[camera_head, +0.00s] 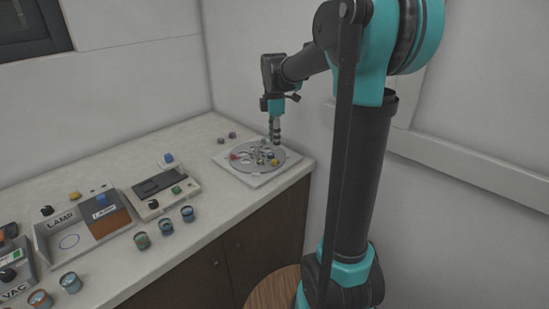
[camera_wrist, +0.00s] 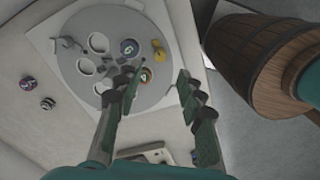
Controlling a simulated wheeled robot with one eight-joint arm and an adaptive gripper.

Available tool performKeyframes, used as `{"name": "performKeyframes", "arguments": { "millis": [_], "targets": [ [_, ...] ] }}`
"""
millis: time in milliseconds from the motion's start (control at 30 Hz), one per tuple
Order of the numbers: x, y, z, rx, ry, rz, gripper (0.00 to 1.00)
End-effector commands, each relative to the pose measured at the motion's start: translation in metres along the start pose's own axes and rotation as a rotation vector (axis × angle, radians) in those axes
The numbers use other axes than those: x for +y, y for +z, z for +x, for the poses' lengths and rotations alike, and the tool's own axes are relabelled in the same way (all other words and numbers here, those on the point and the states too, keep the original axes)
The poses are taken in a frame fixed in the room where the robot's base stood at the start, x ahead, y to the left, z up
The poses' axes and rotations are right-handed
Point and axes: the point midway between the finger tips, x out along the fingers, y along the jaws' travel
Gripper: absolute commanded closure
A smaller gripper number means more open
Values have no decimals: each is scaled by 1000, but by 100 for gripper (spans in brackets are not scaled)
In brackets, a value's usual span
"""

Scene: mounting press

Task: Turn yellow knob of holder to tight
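The holder (camera_head: 249,168) is a round grey disc with several holes on a white square base, at the far right end of the counter. Its yellow knob (camera_head: 275,162) sits near the disc's right edge. In the wrist view the holder (camera_wrist: 72,35) fills the upper left, and the yellow knob (camera_wrist: 159,52) shows just beyond my fingertips. My gripper (camera_head: 275,140) points down above the disc. In the wrist view my gripper (camera_wrist: 157,79) has its fingers spread with nothing between them. The knob appears apart from both fingers; its setting is too small to read.
A wooden barrel-like stool (camera_wrist: 245,55) stands beside the counter, also in the head view (camera_head: 275,288). Two small dark parts (camera_head: 226,138) lie behind the holder. Several cups (camera_head: 165,226), a grey device (camera_head: 160,190) and a lamp box (camera_head: 70,230) stand left.

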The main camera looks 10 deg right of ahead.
Motion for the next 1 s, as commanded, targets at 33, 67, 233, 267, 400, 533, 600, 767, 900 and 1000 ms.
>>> {"name": "performKeyframes", "arguments": {
  "millis": [33,67,233,267,400,533,600,767,900,1000],
  "targets": [
    [0,0,10,0,0,0,62],
    [0,0,17,0,0,0,62],
    [0,0,47,0,0,0,62],
    [0,0,52,0,0,0,62],
    [0,0,68,0,0,1,62],
    [0,0,76,0,0,1,62],
    [0,0,78,0,0,1,62],
    [0,0,79,0,0,1,62],
    [0,0,79,0,0,1,66],
    [0,0,78,0,0,1,79]
  ]
}}
